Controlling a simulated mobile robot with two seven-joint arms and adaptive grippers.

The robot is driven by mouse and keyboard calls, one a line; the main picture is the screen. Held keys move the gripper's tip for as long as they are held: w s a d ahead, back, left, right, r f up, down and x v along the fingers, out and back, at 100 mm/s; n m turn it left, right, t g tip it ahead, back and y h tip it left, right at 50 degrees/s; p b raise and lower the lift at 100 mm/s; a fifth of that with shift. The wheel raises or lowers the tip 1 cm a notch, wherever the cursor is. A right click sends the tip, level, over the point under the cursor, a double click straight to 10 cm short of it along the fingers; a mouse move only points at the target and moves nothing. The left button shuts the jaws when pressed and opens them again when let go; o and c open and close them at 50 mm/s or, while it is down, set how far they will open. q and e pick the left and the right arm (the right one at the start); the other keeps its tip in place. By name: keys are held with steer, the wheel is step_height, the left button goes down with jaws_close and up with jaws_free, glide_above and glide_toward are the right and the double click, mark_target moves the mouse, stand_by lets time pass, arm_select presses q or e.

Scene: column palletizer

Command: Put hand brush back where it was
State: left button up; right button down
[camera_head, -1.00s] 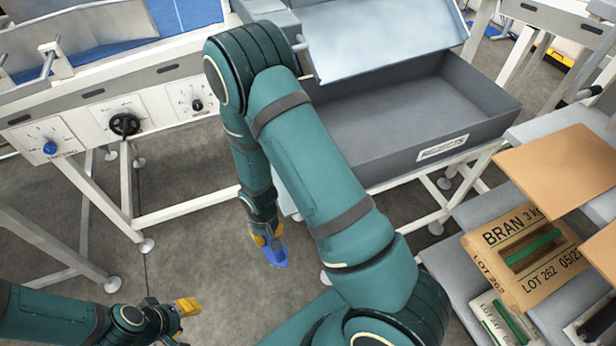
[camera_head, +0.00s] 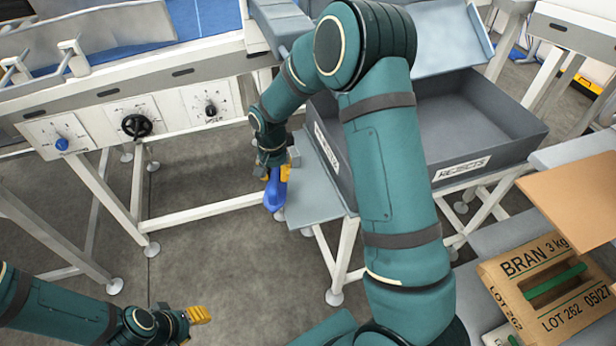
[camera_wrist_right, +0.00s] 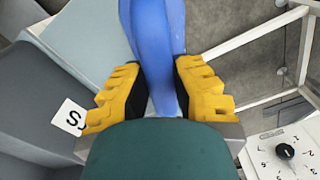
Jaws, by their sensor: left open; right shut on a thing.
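The blue hand brush (camera_head: 275,193) hangs from my right gripper (camera_head: 278,173), which is shut on it with yellow fingers. In the right wrist view the blue brush (camera_wrist_right: 160,45) runs between the two yellow fingers, and its far end is cut off by the frame. In the head view the brush is at the left edge of a small grey shelf (camera_head: 312,190); I cannot tell whether they touch. My left gripper (camera_head: 198,315) is open and empty, low at the left above the floor.
The grey rejects bin (camera_head: 470,125) stands right of the shelf, partly hidden by my right arm. A white-framed machine with dials (camera_head: 135,120) stands at the back left. A bran sack (camera_head: 540,280) lies at the lower right. The floor (camera_head: 200,240) between is clear.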

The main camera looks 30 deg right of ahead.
steer(key=shift+s+d+f+b, duration=0.3)
steer(key=shift+d+f, duration=0.3)
steer(key=shift+d, duration=0.85)
steer(key=shift+s+d+f+b, duration=0.25)
steer(key=shift+s+d+f, duration=0.25)
steer(key=shift+d, duration=1)
steer(key=shift+s+d+f+b, duration=0.25)
steer(key=shift+d+f, duration=0.45)
steer(key=shift+d, duration=0.75)
steer(key=shift+f, duration=0.1)
steer(key=c, duration=0.9)
jaws_free()
step_height(320, 180, up, 8)
steer(key=shift+f+p, duration=0.1)
steer(key=shift+p, duration=0.75)
